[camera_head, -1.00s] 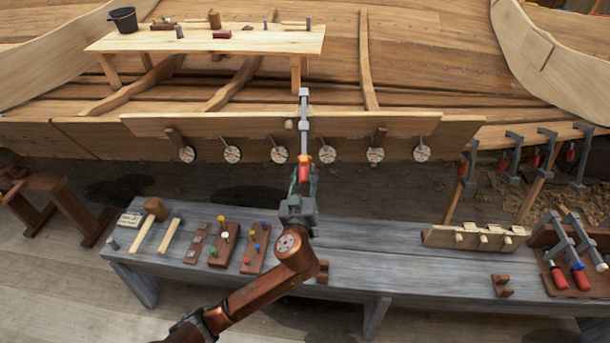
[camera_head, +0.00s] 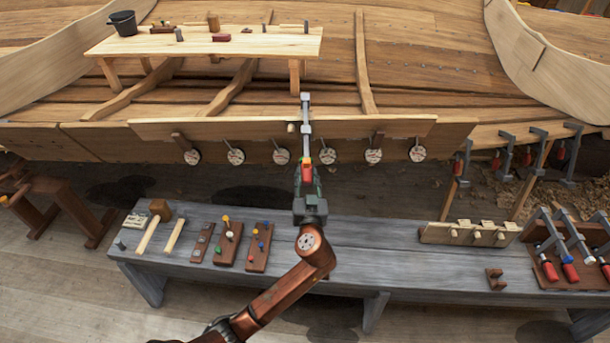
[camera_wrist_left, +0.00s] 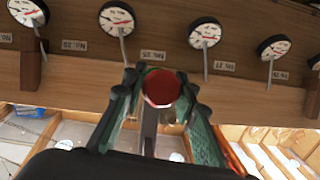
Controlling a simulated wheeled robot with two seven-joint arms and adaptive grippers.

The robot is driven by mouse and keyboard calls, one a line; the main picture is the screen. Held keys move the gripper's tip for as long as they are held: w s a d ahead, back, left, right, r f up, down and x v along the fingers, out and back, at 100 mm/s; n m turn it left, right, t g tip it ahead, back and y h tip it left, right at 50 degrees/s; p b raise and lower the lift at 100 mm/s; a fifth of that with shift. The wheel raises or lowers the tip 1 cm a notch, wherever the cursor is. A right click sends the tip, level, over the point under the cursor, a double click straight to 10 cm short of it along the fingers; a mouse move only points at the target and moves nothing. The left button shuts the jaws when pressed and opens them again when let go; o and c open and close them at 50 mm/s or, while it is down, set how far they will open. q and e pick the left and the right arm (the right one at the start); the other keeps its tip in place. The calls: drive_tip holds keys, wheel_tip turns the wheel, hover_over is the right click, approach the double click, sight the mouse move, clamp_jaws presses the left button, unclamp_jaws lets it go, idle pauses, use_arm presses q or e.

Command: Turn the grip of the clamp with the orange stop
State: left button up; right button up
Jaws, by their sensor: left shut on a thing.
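The clamp (camera_head: 306,118) hangs upright at the plank edge, its grey bar reaching above the plank and its red grip (camera_head: 307,171) below. A small yellow-orange spot (camera_head: 307,160), likely the stop, shows just above the grip. My left gripper (camera_head: 307,177) comes from below and is shut on the red grip. In the left wrist view, the grip's round red end (camera_wrist_left: 160,88) sits between the two fingers, with the grey bar behind it. The stop's colour cannot be told in the wrist view. My right gripper is not in view.
Several round dials (camera_head: 236,156) line the plank (camera_head: 455,135) on both sides of the clamp. More clamps (camera_head: 505,155) hang at the right. The grey bench (camera_head: 380,260) below carries mallets, peg boards and red-handled clamps (camera_head: 570,270); its middle is mostly bare.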

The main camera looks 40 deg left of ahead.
use_arm(q)
drive_tip(key=shift+m+y, duration=0.3)
drive_tip(key=shift+m, duration=0.1)
idle(0.3)
drive_tip(key=o, duration=1.2)
drive_tip(key=shift+c, duration=0.2)
drive_tip(key=v, duration=1.2)
drive_tip(key=shift+w+d+r, duration=0.1)
